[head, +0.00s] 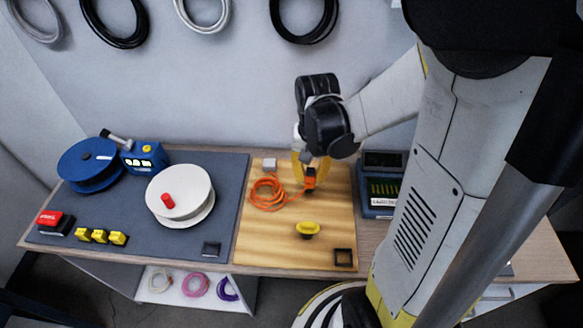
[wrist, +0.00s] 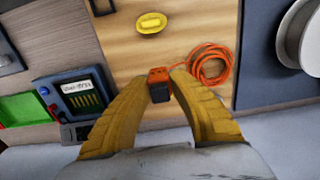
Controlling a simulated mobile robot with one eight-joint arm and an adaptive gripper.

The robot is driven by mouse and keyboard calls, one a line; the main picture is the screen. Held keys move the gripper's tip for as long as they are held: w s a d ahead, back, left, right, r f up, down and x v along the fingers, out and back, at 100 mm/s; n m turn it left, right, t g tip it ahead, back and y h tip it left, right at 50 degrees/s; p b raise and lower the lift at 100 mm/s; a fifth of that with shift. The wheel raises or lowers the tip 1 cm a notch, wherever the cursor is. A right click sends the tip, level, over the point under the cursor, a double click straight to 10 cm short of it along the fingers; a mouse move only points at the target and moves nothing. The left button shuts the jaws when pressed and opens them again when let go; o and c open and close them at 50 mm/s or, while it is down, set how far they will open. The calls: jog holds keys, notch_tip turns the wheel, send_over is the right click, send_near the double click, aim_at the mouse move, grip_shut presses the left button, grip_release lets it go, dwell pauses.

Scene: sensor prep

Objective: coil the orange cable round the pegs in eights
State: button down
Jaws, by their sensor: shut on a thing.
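The orange cable (head: 266,196) lies in loose loops on the wooden board (head: 275,244), left of my gripper in the head view; the loops (wrist: 211,68) are right of it in the wrist view. An orange and black cable end (wrist: 158,82) sits between my fingertips. My gripper (head: 309,177) points down over the back of the board, shut on this end. One yellow peg (head: 307,230) with a wide oval top stands nearer the front, also seen in the wrist view (wrist: 151,23). No cable shows around it.
A device with a display (head: 382,186) stands right of the board. A white reel (head: 180,195), a blue reel (head: 89,166) and yellow blocks (head: 100,237) are on the left mat. The board's front left is clear.

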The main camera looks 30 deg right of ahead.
jog(key=shift+w+d, duration=0.2)
jog(key=shift+d, duration=0.1)
jog(key=shift+s+a+f+b, duration=0.1)
jog(key=shift+s+f+b, duration=0.1)
jog(key=shift+f+b, duration=0.65)
notch_tip(320, 180, down, 4)
jog(key=b, duration=0.3)
jog(key=shift+f, duration=0.15)
